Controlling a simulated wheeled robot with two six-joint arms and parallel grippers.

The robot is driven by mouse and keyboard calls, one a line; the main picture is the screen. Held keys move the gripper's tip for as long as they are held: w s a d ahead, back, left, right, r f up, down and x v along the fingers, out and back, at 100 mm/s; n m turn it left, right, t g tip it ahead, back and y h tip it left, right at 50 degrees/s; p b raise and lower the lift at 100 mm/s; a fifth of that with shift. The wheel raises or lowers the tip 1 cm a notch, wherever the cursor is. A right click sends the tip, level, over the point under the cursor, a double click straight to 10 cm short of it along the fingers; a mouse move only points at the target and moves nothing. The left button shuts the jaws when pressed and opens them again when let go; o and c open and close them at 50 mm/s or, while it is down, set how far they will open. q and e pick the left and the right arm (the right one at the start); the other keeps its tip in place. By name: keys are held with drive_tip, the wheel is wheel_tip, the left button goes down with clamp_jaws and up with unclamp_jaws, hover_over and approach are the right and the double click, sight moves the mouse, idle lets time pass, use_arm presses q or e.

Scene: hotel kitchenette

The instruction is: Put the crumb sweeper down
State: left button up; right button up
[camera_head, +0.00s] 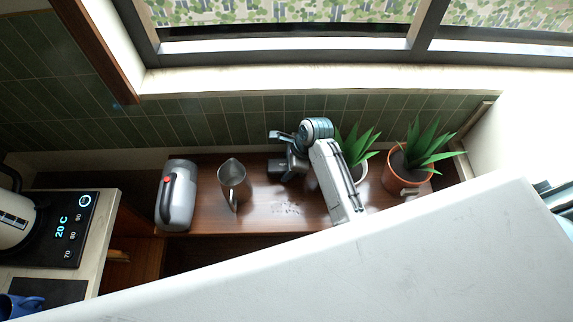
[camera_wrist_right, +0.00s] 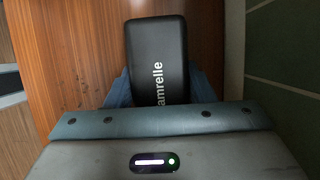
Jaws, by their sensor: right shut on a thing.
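The crumb sweeper (camera_wrist_right: 157,55) is a black, rounded block with pale lettering, seen in the right wrist view. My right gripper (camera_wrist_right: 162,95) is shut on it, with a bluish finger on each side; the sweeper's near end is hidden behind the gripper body. In the head view my right gripper (camera_head: 292,150) is at the back of the brown wooden shelf (camera_head: 255,213), with the dark sweeper (camera_head: 278,168) at it, low over or on the wood. I cannot tell whether it touches the shelf. My left gripper is not in view.
A metal pitcher (camera_head: 232,182) and a grey appliance (camera_head: 178,200) stand left of the sweeper. Two potted plants (camera_head: 354,152) (camera_head: 402,172) stand right, one close behind my arm. Dark specks (camera_head: 287,209) lie on the shelf in front. The tiled wall (camera_head: 215,127) is close behind.

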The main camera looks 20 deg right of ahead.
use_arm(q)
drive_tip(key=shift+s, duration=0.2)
use_arm(e)
drive_tip(key=shift+f, duration=0.15)
drive_tip(key=o, duration=0.9)
use_arm(q)
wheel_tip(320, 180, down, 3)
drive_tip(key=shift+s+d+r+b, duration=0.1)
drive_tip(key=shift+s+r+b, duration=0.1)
drive_tip(key=shift+b, duration=1.05)
use_arm(e)
drive_tip(key=shift+o, duration=0.2)
drive_tip(key=v, duration=1.2)
drive_tip(key=shift+d, duration=0.1)
